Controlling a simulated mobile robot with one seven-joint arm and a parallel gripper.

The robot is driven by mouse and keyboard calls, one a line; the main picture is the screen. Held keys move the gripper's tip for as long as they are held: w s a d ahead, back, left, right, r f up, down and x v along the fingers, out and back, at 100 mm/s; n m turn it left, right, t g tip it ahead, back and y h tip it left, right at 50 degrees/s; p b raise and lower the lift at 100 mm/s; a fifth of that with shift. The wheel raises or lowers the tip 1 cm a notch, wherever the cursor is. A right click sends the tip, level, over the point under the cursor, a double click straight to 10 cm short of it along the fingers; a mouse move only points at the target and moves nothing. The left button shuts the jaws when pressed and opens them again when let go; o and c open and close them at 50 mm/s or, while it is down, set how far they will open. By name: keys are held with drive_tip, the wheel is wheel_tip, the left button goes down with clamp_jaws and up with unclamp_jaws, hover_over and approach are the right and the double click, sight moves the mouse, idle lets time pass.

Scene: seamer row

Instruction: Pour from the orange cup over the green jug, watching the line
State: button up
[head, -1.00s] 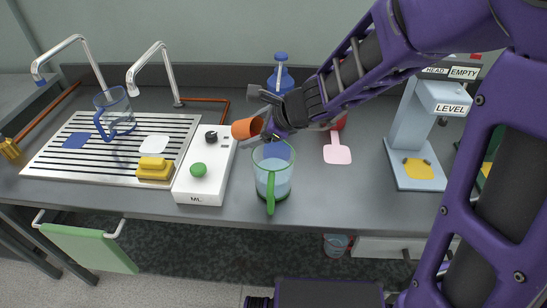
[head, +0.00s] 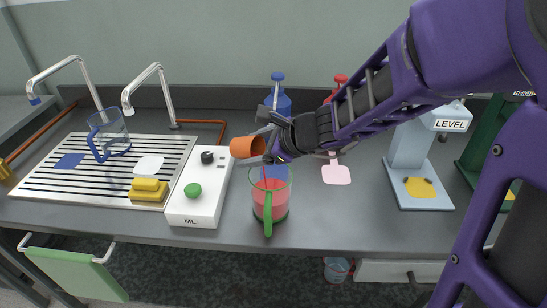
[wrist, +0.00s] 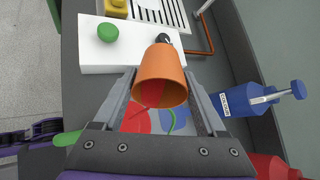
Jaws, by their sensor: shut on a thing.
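In the wrist view the cup (wrist: 161,68) sits between both fingers (wrist: 160,92), with red liquid inside. The green jug (head: 279,184) is clear with a green handle (head: 268,222) and stands upright on the counter. It holds red liquid (head: 271,206) to roughly half its height or more. A thin red streak shows between cup and jug. I cannot make out a line on the jug.
A white box marked ML (head: 200,210), with green and black knobs, stands close left of the jug. A blue LEVEL stand (head: 413,150) is right. A blue-handled jug (head: 108,132) is on the drain rack.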

drive_tip(key=shift+s+d+r+t+y, duration=0.1)
drive_tip(key=shift+s+d+t+y, duration=0.1)
drive_tip(key=shift+d+t+y, duration=0.25)
idle(0.4)
drive_tip(key=shift+d+y, duration=0.15)
drive_tip(key=shift+y, duration=0.4)
drive_tip(key=shift+r, duration=0.1)
drive_tip(key=shift+a+r+h, duration=0.15)
drive_tip(key=shift+a+h, duration=0.05)
drive_tip(key=shift+h, duration=0.4)
drive_tip(key=shift+w+a+r+g+h+p, duration=0.2)
drive_tip(key=shift+a+g+h+p, duration=0.3)
drive_tip(key=shift+a+p, duration=0.25)
drive_tip(key=p, duration=0.3)
drive_tip(key=shift+w+a+h, duration=0.1)
drive_tip(key=shift+a+h, duration=0.1)
drive_tip(key=shift+h, duration=0.2)
drive_tip(key=g+h+p, duration=0.1)
drive_tip(key=p, duration=0.2)
drive_tip(key=shift+f, duration=0.25)
drive_tip(key=shift+w+f, duration=0.1)
drive_tip(key=shift+f, duration=0.5)
drive_tip(key=shift+r, duration=0.1)
